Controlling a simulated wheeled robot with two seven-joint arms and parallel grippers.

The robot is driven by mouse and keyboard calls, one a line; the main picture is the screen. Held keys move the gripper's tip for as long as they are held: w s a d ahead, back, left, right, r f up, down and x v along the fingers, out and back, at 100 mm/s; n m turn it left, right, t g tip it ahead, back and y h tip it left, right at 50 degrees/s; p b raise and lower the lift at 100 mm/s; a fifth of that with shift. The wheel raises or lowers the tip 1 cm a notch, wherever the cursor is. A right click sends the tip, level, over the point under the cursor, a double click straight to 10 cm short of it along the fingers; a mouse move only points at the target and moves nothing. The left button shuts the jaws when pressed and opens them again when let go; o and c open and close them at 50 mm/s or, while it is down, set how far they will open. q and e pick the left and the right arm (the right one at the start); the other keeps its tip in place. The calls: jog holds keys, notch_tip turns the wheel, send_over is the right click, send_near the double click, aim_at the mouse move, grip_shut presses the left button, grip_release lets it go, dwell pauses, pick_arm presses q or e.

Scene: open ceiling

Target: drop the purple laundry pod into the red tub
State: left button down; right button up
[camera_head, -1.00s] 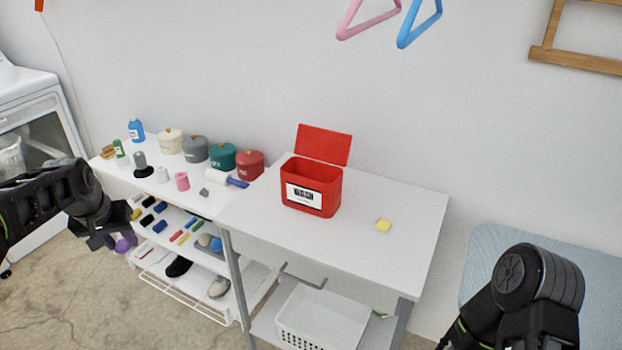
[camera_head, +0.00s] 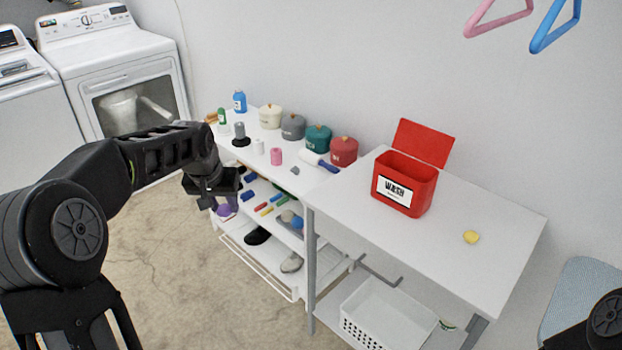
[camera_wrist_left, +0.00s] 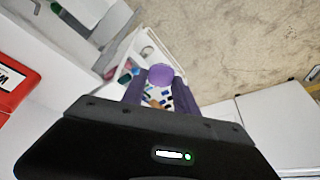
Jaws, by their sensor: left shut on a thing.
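The purple laundry pod (camera_head: 225,210) is held at the tips of my left gripper (camera_head: 222,203), in front of the left end of the shelf unit and below its top. In the left wrist view the pod (camera_wrist_left: 160,76) shows as a round purple shape between the two fingers, which are shut on it. The red tub (camera_head: 402,198) stands on the right-hand table with its lid (camera_head: 424,143) raised and a white label on its front. It lies well to the right of my left gripper. My right gripper is out of view; only part of that arm shows at lower right.
Several canisters (camera_head: 343,151), bottles and a lint roller (camera_head: 318,161) crowd the left shelf top. A white basket (camera_head: 390,318) sits below. A dryer (camera_head: 120,85) stands at far left.

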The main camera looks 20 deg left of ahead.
pick_arm(q)
jog(key=s+d+f+m, duration=0.1)
jog(key=s+d, duration=0.1)
jog(key=d, duration=0.8)
jog(key=s+d+f+m+h, duration=0.1)
jog(key=d, duration=1)
jog(key=shift+s+f+m, duration=0.35)
jog(key=shift+s+m, duration=0.05)
jog(key=shift+d, duration=0.15)
